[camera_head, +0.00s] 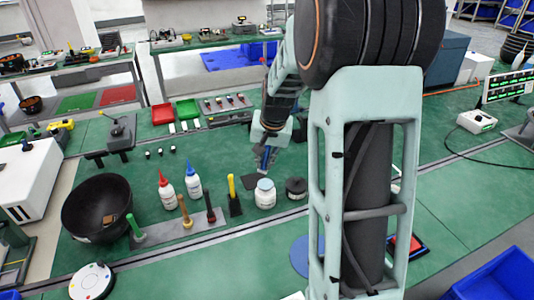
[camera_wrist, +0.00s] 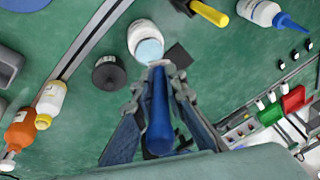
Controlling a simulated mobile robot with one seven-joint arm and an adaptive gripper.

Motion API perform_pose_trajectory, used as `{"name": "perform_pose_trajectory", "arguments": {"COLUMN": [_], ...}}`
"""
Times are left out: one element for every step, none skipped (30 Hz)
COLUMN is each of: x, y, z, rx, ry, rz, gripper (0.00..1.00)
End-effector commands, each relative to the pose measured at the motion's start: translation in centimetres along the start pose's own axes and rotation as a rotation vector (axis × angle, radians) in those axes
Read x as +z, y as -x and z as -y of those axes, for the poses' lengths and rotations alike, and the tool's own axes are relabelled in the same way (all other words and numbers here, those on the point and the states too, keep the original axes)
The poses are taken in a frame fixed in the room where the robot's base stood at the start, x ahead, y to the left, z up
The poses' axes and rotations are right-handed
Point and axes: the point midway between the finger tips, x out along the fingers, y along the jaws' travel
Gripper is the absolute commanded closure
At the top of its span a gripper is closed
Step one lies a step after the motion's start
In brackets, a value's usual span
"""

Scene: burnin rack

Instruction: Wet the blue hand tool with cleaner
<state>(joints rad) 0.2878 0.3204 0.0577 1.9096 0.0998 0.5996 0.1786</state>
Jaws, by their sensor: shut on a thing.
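My gripper (camera_head: 266,148) is shut on the blue hand tool (camera_wrist: 158,112), which points down from the jaws. The blue tool (camera_head: 264,159) also shows in the head view, just above a white jar (camera_head: 265,198). The jar (camera_wrist: 143,31) has a pale blue round top, and no separate lid shows on it. In the wrist view the tool's far end, between the fingertips (camera_wrist: 160,76), lies close to the jar's top. I cannot tell whether they touch. I cannot read which container holds cleaner.
A black round piece (camera_head: 296,188) stands right of the jar. Bottles with a red tip (camera_head: 167,192) and a blue tip (camera_head: 193,184) stand farther left, near a black bowl (camera_head: 97,207).

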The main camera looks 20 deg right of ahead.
Motion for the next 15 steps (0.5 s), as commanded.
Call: {"name": "perform_pose_trajectory", "arguments": {"x": [-0.7, -0.9, -1.1, -1.2, -1.2, -1.1, -1.0, -1.0, -0.9, -0.8, -0.7, -0.6, -0.5, -0.4, -0.3], "y": [0.4, 0.5, 0.5, 0.4, 0.3, 0.1, 0.0, -0.2, -0.5, -0.8, -1.0, -1.4, -1.7, -2.0, -2.4], "z": [-0.3, -0.4, -0.5, -0.6, -0.6, -0.6, -0.7, -0.7, -0.7, -0.8, -0.8, -0.9, -0.9, -1.0, -1.0], "rx": [-0.004, -0.006, -0.007, -0.007, -0.008, -0.008, -0.008, -0.007, -0.007, -0.007, -0.007, -0.007, -0.007, -0.007, -0.007], "ry": [-0.021, -0.029, -0.036, -0.039, -0.040, -0.040, -0.040, -0.039, -0.039, -0.039, -0.039, -0.038, -0.038, -0.038, -0.038], "rz": [-0.014, -0.019, -0.024, -0.026, -0.027, -0.027, -0.026, -0.026, -0.025, -0.025, -0.025, -0.025, -0.025, -0.025, -0.025], "gripper": [1.00, 1.00, 1.00, 1.00, 1.00, 1.00, 1.00, 1.00, 1.00, 1.00, 1.00, 1.00, 1.00, 1.00, 1.00]}}
